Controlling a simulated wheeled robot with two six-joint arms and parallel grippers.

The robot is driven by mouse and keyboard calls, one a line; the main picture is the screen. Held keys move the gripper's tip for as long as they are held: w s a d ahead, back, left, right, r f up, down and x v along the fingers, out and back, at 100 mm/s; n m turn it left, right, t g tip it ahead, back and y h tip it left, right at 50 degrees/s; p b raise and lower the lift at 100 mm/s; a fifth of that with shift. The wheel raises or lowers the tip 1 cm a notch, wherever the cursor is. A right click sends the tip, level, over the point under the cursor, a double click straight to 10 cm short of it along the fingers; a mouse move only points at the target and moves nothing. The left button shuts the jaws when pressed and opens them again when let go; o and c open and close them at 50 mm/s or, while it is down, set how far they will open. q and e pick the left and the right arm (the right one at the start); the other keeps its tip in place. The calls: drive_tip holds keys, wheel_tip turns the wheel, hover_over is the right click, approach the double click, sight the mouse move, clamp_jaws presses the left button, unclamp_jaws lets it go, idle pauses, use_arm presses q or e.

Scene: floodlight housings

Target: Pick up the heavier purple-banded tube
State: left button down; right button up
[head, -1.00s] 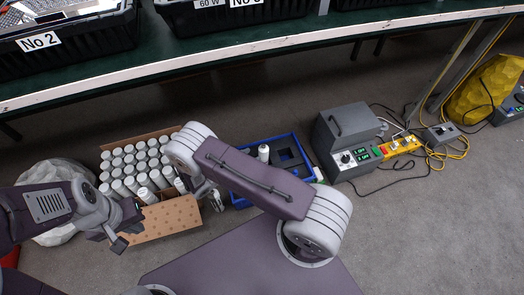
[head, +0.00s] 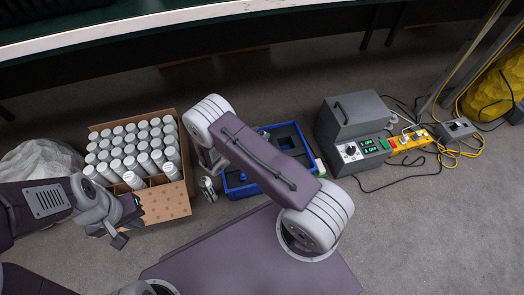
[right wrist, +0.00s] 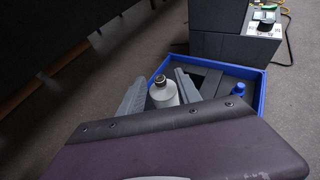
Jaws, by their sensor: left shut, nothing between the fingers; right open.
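White-capped tubes (head: 130,150) stand in rows in an open cardboard box (head: 180,200) in the head view. I see no purple band on any of them. My left gripper (head: 124,228) is shut and empty by the box's front flap. My right gripper (right wrist: 160,82) is open in the right wrist view. A pale grey tube (right wrist: 164,92) with a dark top shows between its fingers, in front of the blue tray (right wrist: 262,88). I cannot tell whether they touch it. My right arm hides most of this area in the head view.
The blue tray (head: 232,192) with dark inserts lies right of the box. A grey device (head: 350,130) with green displays, a yellow power strip (head: 410,142) and cables lie further right. A white bag (head: 40,160) is at left. A bench edge (head: 120,25) crosses the back.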

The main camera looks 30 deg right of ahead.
drive_tip(key=shift+w+d, duration=0.1)
drive_tip(key=shift+d, duration=0.15)
clamp_jaws()
idle(1.3)
